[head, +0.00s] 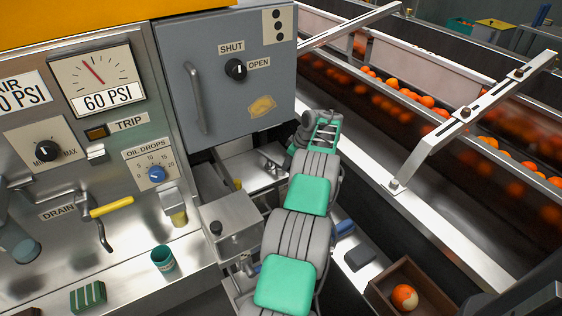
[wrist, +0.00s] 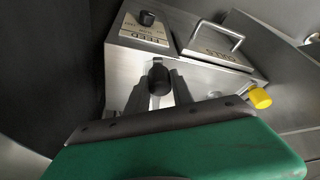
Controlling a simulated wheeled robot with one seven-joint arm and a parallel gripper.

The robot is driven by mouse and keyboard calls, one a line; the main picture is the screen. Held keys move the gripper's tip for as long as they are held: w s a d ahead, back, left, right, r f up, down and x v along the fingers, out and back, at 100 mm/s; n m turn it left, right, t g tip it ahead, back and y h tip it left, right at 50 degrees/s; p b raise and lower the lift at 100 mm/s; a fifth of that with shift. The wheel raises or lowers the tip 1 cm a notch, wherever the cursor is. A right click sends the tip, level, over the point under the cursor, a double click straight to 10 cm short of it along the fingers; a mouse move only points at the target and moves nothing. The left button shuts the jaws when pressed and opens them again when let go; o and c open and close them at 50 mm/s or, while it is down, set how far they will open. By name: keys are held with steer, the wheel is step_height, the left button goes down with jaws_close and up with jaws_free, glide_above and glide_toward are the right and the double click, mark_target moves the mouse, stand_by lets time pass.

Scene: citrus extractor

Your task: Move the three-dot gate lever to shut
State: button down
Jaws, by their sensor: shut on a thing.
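In the head view, a three-dot plate (head: 278,24) is at the top right of a grey door panel (head: 215,60). Below it a black knob (head: 236,69) sits between the SHUT label (head: 231,47) and the OPEN label (head: 259,63). My arm reaches away past the door's lower right; its fingers cannot be made out there. In the wrist view, my gripper (wrist: 160,92) is shut on a black lever knob (wrist: 158,76) in front of a metal box (wrist: 215,78). The lever's lower part and its dot marking are hidden, so which lever it is cannot be told.
The wrist view shows a FEED dial (wrist: 147,18), a handled lid (wrist: 222,45) and a yellow-tipped part (wrist: 260,97) close to the right. In the head view, a metal rail bracket (head: 465,115) and an orange conveyor lie right; a yellow drain handle (head: 111,207) is left.

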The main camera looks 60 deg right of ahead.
steer(key=c, duration=1.1)
jaws_free()
steer(key=p+v, duration=0.1)
steer(key=v, duration=0.6)
steer(key=shift+r+p, duration=0.4)
steer(key=shift+s+d, duration=0.1)
steer(key=shift+s, duration=0.05)
steer(key=shift+c, duration=0.3)
